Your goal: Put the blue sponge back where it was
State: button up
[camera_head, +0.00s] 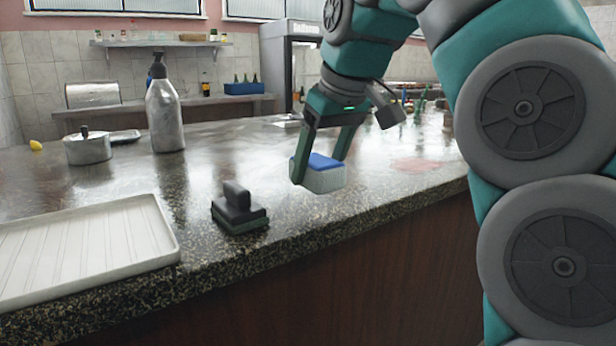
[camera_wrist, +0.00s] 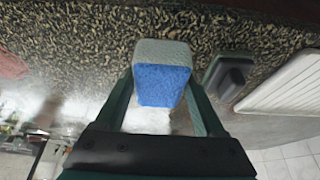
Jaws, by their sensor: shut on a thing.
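The blue sponge (camera_head: 321,175) has a blue layer on top and a pale grey-white layer below. My gripper (camera_head: 318,172) is shut on it, with one finger on each side, near the front edge of the speckled stone counter (camera_head: 290,215). In the wrist view the sponge (camera_wrist: 163,75) sits between the two fingertips (camera_wrist: 162,90), its blue face toward the camera. I cannot tell whether its underside touches the counter or is slightly above it.
A dark block with a handle (camera_head: 238,208) stands left of the sponge. A white ridged tray (camera_head: 85,245) lies at the front left. A reddish patch (camera_head: 415,165) marks the counter at right.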

aim_at(309, 182)
jog(key=shift+w+a+f+p, duration=0.1)
jog(key=shift+w+a, duration=0.15)
jog(key=shift+w, duration=0.35)
jog(key=shift+w+a+f+p, duration=0.1)
jog(key=shift+w+a, duration=0.15)
jog(key=shift+w, duration=0.3)
jog(key=shift+w+a+p, duration=0.1)
jog(key=shift+w+a, duration=0.15)
jog(key=shift+w, duration=0.35)
jog(key=shift+a+f+b, duration=0.15)
jog(key=shift+f+b, duration=1.1)
jog(key=shift+f, duration=0.5)
jog(key=shift+f, duration=0.2)
jog(key=o, duration=1.3)
jog(key=shift+r, duration=0.1)
